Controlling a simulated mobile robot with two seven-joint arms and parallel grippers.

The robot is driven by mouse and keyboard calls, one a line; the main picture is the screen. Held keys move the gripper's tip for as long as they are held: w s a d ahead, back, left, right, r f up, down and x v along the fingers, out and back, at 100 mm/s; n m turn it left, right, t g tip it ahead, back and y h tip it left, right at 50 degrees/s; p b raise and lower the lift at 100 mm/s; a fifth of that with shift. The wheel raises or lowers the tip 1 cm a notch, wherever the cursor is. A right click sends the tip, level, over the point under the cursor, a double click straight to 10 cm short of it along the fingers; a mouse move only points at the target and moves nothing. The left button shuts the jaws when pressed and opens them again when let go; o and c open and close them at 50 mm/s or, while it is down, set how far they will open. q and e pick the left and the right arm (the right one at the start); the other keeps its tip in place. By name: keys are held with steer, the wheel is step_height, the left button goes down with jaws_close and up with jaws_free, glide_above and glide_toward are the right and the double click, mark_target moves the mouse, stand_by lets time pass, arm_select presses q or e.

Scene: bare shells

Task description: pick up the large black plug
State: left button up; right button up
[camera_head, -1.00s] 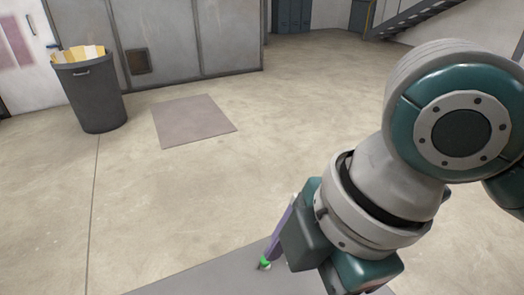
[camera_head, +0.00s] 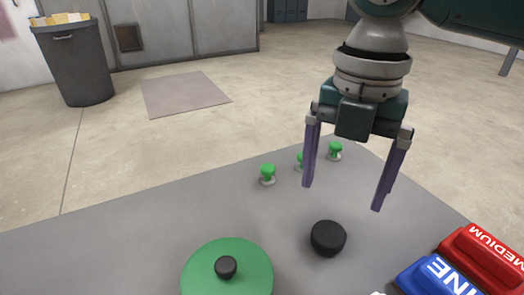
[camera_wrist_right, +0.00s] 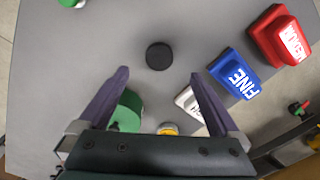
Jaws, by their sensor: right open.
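The large black plug (camera_head: 328,238) is a short black cylinder on the grey table, right of the green disc in the head view. In the right wrist view the plug (camera_wrist_right: 159,56) lies beyond the fingertips, near the line midway between them. My right gripper (camera_head: 342,198) is open and empty, its purple fingers pointing down above the table, apart from the plug. Its fingers (camera_wrist_right: 158,72) also show in the right wrist view. A smaller black knob (camera_head: 226,267) sits on the green disc (camera_head: 203,272). My left gripper is not in view.
Blue FINE (camera_head: 440,276) and red MEDIUM (camera_head: 484,258) blocks lie on the right of the table (camera_head: 120,240). Several green pegs (camera_head: 267,172) stand near its far edge. A white block (camera_wrist_right: 188,100) lies beside the blue one. A grey bin (camera_head: 75,65) stands on the floor.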

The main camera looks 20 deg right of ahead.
mark_target(329, 233)
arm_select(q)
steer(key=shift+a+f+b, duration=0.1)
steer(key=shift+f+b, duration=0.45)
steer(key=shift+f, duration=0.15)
arm_select(e)
step_height(329, 233, down, 4)
steer(key=shift+r, duration=0.1)
arm_select(q)
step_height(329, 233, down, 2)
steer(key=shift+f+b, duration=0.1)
steer(key=shift+b, duration=1)
arm_select(e)
steer(key=f, duration=0.5)
steer(key=shift+s+a, duration=0.15)
steer(key=shift+a, duration=0.05)
steer(key=c, duration=0.6)
steer(key=shift+r, duration=0.1)
steer(key=c, duration=0.9)
